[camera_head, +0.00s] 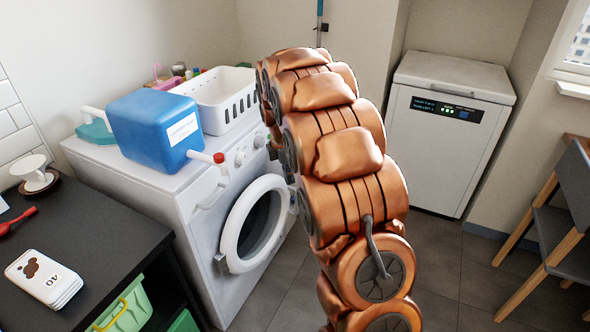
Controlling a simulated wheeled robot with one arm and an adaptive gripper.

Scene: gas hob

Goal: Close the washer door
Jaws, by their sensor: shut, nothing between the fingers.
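The white washer (190,235) stands left of centre with its front turned to the right. Its round door (232,232), a thick white ring around a dark middle, shows low on that front. I cannot tell from this angle how far the door stands from the front panel. My copper-coloured arm rises through the middle of the view, covering the washer's right side and coming close to the door's right edge. My gripper is hidden behind the arm, so its fingers do not show.
A blue jug (150,130) with a red-capped spout and a white basket (222,92) stand on the washer. A dark counter (95,225) is at the left. A white appliance (440,130) and a chair (560,225) are at the right. Grey floor (440,265) is clear between.

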